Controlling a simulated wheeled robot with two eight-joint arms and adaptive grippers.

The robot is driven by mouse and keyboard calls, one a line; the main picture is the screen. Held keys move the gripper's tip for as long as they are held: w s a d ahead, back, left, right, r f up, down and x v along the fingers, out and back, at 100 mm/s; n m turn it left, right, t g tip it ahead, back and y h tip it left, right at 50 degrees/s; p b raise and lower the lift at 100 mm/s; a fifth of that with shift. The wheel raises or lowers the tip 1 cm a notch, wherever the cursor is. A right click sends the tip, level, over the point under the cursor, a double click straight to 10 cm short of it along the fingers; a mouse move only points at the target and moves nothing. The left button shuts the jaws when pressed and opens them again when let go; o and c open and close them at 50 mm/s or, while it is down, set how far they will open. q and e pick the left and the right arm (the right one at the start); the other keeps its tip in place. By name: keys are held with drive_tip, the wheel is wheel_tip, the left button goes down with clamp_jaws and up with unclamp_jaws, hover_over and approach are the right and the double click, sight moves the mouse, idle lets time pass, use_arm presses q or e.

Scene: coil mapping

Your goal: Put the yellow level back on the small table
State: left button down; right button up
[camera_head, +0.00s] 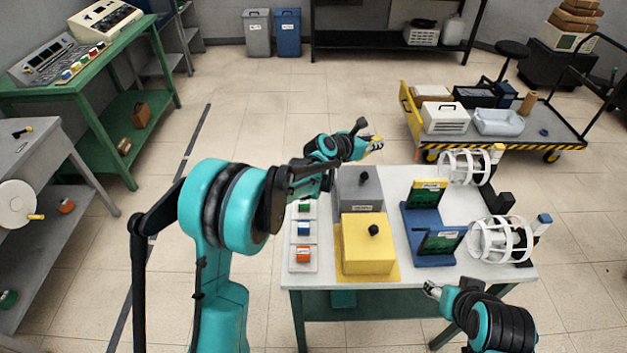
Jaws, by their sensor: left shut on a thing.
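My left gripper (364,137) is beyond the far edge of the white-topped table (325,276), raised above floor level. It is shut on a small yellow thing, which I take to be the yellow level (375,144); it is partly hidden by the gripper and too small to read clearly. My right gripper (432,290) is low at the front edge of the same table, near its right part. Whether its fingers are open or shut is unclear.
The table carries a grey box (360,190), a yellow box (367,256), a tray of coloured coils (303,238), a blue stand (433,248) and two white cages (500,240). A loaded cart (550,135) stands behind right. A grey bench (45,150) is at left.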

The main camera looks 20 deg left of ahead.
use_arm(q)
drive_tip(key=shift+n+y, duration=0.3)
drive_tip(key=shift+y, duration=0.1)
drive_tip(key=a+f+b, duration=0.1)
drive_tip(key=a+f, duration=0.2)
drive_tip(key=a, duration=0.2)
drive_tip(key=s+a+f+b, duration=0.1)
drive_tip(key=a+f+b, duration=0.1)
drive_tip(key=a, duration=0.4)
drive_tip(key=a+f+b, duration=0.1)
drive_tip(key=a+f, duration=0.4)
drive_tip(key=a, duration=0.1)
drive_tip(key=shift+s+f, duration=0.1)
drive_tip(key=shift+s, duration=0.3)
drive_tip(key=shift+f+b, duration=1.1)
drive_tip(key=shift+f, duration=0.85)
drive_tip(key=shift+f, duration=0.1)
drive_tip(key=c, duration=1.3)
unclamp_jaws()
